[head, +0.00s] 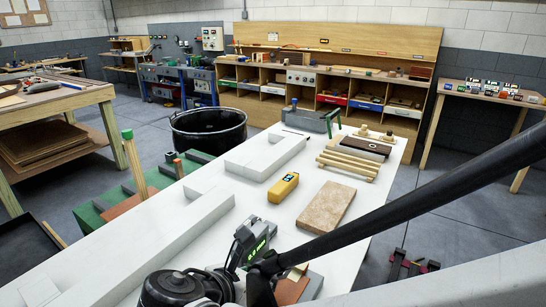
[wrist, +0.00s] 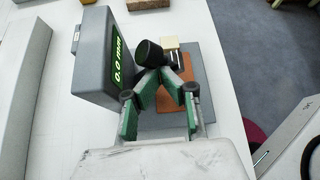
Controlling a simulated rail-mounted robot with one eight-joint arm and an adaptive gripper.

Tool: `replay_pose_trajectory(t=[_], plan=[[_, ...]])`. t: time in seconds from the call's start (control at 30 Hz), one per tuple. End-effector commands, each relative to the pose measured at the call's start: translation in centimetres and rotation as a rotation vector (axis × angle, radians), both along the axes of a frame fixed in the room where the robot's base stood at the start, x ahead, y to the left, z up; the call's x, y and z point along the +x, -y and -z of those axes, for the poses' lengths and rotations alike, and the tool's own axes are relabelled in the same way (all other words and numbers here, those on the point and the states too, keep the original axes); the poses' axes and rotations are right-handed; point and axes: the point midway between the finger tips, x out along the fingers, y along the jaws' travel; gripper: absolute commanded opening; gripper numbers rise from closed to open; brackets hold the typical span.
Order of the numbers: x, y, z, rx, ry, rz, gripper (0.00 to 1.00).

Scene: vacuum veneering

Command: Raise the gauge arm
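The gauge (head: 250,240) is a grey block with a lit green display on the white table. In the wrist view the gauge (wrist: 108,60) fills the upper left, and its display reads 0.0 mm. A black round knob (wrist: 148,52) is at the gauge's right side, above a grey base with an orange-brown sheet (wrist: 188,72). My gripper (wrist: 160,76) has green-padded fingers that slope inward, their tips close together at the knob's near side. I cannot tell whether they touch or pinch it. The gauge arm under the knob is mostly hidden by the fingers.
The white table (head: 228,188) also carries a yellow device (head: 284,187), a tan slab (head: 326,206), wooden strips (head: 347,165) and a pale angled block (head: 265,157). A black tub (head: 208,130) stands beyond the table. In the wrist view, the table's right edge and dark floor are close by.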

Motion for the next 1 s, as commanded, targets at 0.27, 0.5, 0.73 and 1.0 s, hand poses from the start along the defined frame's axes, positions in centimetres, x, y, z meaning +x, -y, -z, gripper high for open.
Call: replay_pose_trajectory(t=[0.27, 0.5, 0.73, 1.0], plan=[[0.2, -0.2, -0.3, -0.001, 0.003, 0.001, 0.00], [0.2, -0.2, -0.3, -0.002, 0.003, 0.002, 0.00], [0.2, -0.2, -0.3, -0.002, 0.003, 0.002, 0.00], [-1.6, -1.6, -1.8, -0.002, 0.002, -0.002, 0.00]])
